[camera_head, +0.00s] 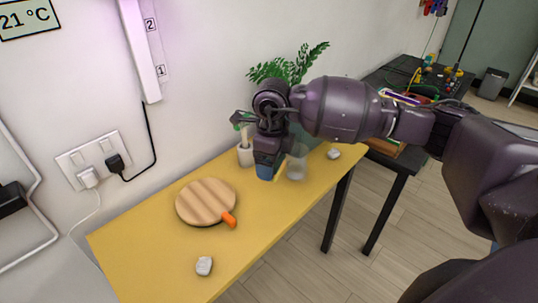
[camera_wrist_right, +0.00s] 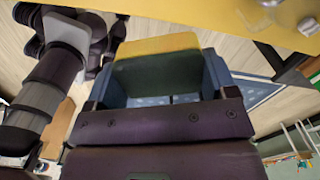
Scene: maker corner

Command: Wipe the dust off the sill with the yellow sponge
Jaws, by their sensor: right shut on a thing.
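My right gripper (camera_head: 266,170) is over the yellow surface (camera_head: 145,235), which I take to be the sill, near its back edge by the wall. In the right wrist view the gripper (camera_wrist_right: 160,80) is shut on the sponge (camera_wrist_right: 156,65), which has a yellow face and a green face. The sponge is hidden behind the gripper in the head view. Whether it touches the surface I cannot tell. I cannot clearly make out dust on the surface. My left gripper is not in view.
A white pot (camera_head: 245,155), a plant (camera_head: 290,66) and pale lumps (camera_head: 204,266) are near.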

